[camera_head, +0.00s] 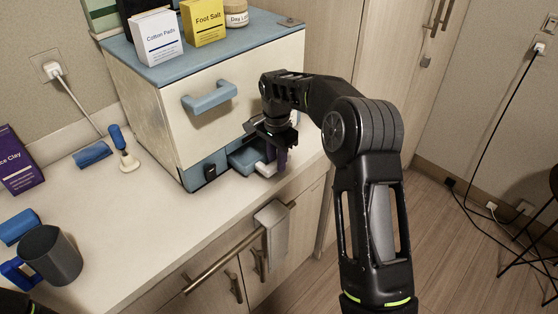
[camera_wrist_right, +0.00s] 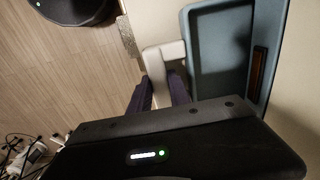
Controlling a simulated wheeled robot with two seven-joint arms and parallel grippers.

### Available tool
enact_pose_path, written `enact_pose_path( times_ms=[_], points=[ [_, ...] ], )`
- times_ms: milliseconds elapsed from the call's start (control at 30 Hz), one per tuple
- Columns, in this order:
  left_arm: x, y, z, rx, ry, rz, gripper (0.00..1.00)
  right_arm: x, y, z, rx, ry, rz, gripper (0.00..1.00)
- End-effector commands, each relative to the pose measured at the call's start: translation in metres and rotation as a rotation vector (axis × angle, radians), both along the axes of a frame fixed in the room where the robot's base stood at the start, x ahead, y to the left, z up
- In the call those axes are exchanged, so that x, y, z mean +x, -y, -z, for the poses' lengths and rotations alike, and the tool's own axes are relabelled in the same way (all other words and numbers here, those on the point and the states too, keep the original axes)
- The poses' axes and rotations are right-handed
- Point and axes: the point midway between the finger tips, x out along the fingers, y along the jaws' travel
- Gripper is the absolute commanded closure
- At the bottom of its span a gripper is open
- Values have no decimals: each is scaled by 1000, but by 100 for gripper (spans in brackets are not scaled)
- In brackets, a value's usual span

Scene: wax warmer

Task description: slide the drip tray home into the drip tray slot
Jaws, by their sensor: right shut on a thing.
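The drip tray is a shallow blue tray (camera_head: 243,160) with a pale handle (camera_head: 265,169) at the low front of the wax warmer (camera_head: 185,115). It sticks out from the blue base, where the slot is; the slot's opening is mostly hidden by the tray and my arm. My right gripper (camera_head: 275,160) is at the handle. In the right wrist view its purple fingers (camera_wrist_right: 160,92) are shut on the white handle loop (camera_wrist_right: 163,58), with the open blue tray (camera_wrist_right: 222,45) beside it.
The warmer has a blue drawer handle (camera_head: 209,97) and a dark switch (camera_head: 210,172). Boxes and a jar stand on top. A dark mug (camera_head: 50,256) and blue items stand on the counter at left. A towel (camera_head: 272,230) hangs below the front edge; the counter's middle is clear.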

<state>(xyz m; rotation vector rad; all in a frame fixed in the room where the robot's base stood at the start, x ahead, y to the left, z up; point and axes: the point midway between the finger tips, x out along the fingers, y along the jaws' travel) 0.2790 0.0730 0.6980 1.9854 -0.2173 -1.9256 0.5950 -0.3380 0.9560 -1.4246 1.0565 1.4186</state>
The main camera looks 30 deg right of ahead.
Motion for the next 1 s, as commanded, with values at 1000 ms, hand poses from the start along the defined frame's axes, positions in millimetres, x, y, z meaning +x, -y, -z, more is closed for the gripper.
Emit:
enact_pose_path(
  times_ms=[1000],
  points=[
    [0, 0, -27, 0, 0, 0, 55, 37, -11, -1, -1, 1, 0, 100]
  ],
)
